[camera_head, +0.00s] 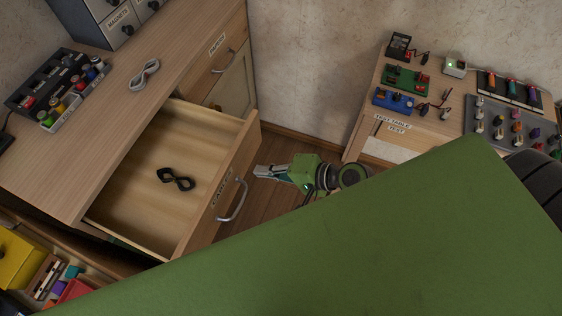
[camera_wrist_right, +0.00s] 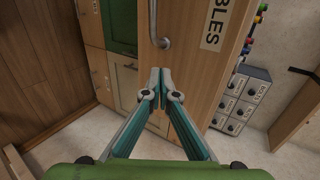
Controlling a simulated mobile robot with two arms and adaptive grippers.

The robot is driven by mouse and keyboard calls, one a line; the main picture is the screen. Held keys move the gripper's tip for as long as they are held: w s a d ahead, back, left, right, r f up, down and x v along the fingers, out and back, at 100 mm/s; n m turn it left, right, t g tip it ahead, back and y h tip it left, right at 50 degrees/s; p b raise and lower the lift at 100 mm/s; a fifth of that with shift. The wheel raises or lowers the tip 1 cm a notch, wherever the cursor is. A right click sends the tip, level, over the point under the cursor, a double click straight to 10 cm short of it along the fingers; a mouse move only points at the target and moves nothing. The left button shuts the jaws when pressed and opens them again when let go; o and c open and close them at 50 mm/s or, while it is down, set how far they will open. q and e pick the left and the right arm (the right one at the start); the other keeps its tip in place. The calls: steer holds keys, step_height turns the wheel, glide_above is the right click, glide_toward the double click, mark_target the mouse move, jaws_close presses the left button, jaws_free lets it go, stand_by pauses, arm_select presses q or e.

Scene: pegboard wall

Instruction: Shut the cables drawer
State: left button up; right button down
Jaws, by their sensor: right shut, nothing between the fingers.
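The cables drawer (camera_head: 213,196) is pulled out of the wooden workbench in the head view, its inside showing. A black cable bundle (camera_head: 176,179) lies on its floor. The drawer has a metal handle (camera_head: 236,201) and a label on its front. My right gripper (camera_head: 259,171) is shut and empty, just right of the drawer front and apart from it. In the right wrist view its closed fingertips (camera_wrist_right: 160,72) point toward the drawer front (camera_wrist_right: 190,40), below the handle (camera_wrist_right: 157,25) in the picture. My left gripper is not in view.
A grey cable bundle (camera_head: 144,75) and a dark rack of spools (camera_head: 57,90) are on the workbench top (camera_head: 110,120). Another closed drawer (camera_head: 222,62) is farther along. The test table (camera_head: 393,128) stands at the right. Bare floor shows between the furniture.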

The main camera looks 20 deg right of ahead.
mark_target(241, 166)
steer(key=shift+w+a+r+p, duration=0.15)
steer(key=shift+w+a+p, duration=0.15)
steer(key=shift+w+a, duration=0.65)
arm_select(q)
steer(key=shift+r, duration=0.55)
arm_select(e)
steer(key=shift+w+a, duration=0.35)
steer(key=shift+w, duration=0.05)
